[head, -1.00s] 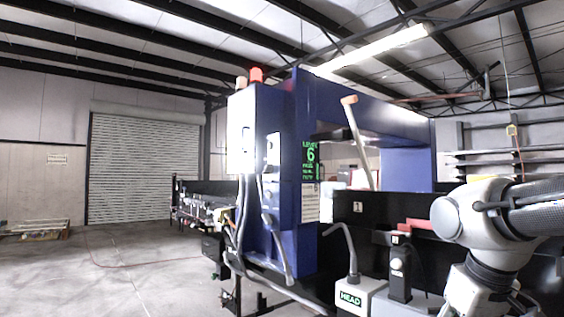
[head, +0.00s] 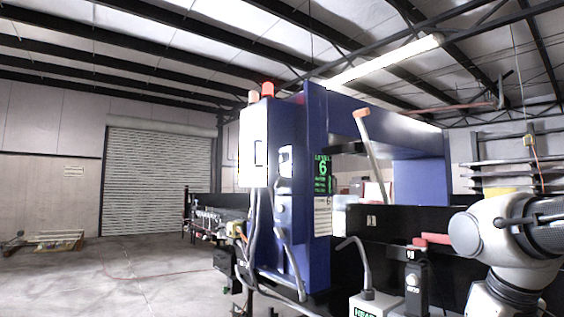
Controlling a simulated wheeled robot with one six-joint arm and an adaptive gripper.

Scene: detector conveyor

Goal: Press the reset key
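The blue detector (head: 316,222) stands right of centre in the head view, arching over the dark conveyor. Its green display (head: 322,175) reads "LEVEL 6" with smaller lines that I cannot make out. A printed label (head: 322,216) is below the display. A tall light-coloured box (head: 253,148) and a smaller panel (head: 285,161) are on the detector's left side. I cannot make out which part is the reset key. My gripper is not in view; only my arm shows at the lower right.
A grey box marked "HEAD" (head: 375,305) with a bent stem and a black post (head: 412,285) stand at the lower front. Hanging cables and hoses run down the detector's left side. Open concrete floor (head: 130,275) lies to the left, before a roller door (head: 157,178).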

